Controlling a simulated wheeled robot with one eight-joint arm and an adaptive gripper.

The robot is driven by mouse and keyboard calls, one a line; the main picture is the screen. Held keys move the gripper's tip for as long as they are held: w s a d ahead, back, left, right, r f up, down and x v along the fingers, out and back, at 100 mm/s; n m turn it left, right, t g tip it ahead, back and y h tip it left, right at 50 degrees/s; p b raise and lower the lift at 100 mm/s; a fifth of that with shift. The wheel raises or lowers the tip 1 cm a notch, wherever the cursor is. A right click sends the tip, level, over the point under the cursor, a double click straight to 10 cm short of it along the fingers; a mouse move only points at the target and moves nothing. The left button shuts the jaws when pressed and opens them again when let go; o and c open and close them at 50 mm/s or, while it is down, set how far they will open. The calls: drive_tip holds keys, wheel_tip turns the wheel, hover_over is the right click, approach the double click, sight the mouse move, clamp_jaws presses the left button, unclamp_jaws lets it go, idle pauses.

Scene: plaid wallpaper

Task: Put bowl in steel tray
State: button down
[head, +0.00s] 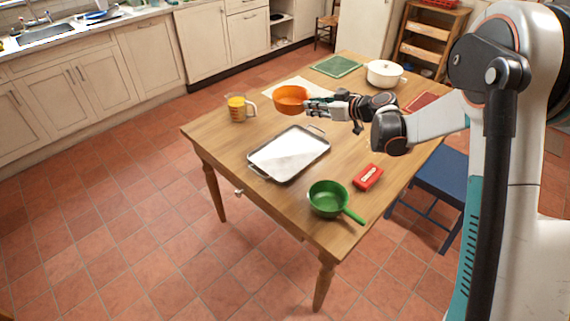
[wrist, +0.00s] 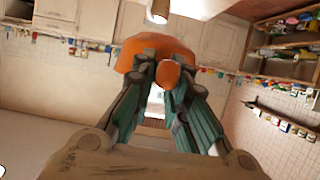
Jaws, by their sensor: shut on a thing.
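The orange bowl (head: 290,98) is above the far part of the table, at the tip of my gripper (head: 312,105). My gripper is shut on the bowl's near side. In the wrist view the bowl (wrist: 155,50) is between and beyond the fingertips (wrist: 165,75). The steel tray (head: 288,152) lies flat on the table, nearer the head camera than the bowl, and looks empty. The bowl is apart from the tray.
On the wooden table (head: 222,135) stand a measuring cup with orange contents (head: 238,107), a green saucepan (head: 328,199), a red box (head: 368,177), a white pot (head: 384,74) and a green mat (head: 336,66). A blue chair (head: 440,180) stands at the right side.

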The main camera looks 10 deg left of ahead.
wheel_tip(320, 180, down, 20)
drive_tip(key=b, duration=0.7)
drive_tip(key=shift+s+f, duration=0.1)
drive_tip(key=c, duration=1.6)
unclamp_jaws()
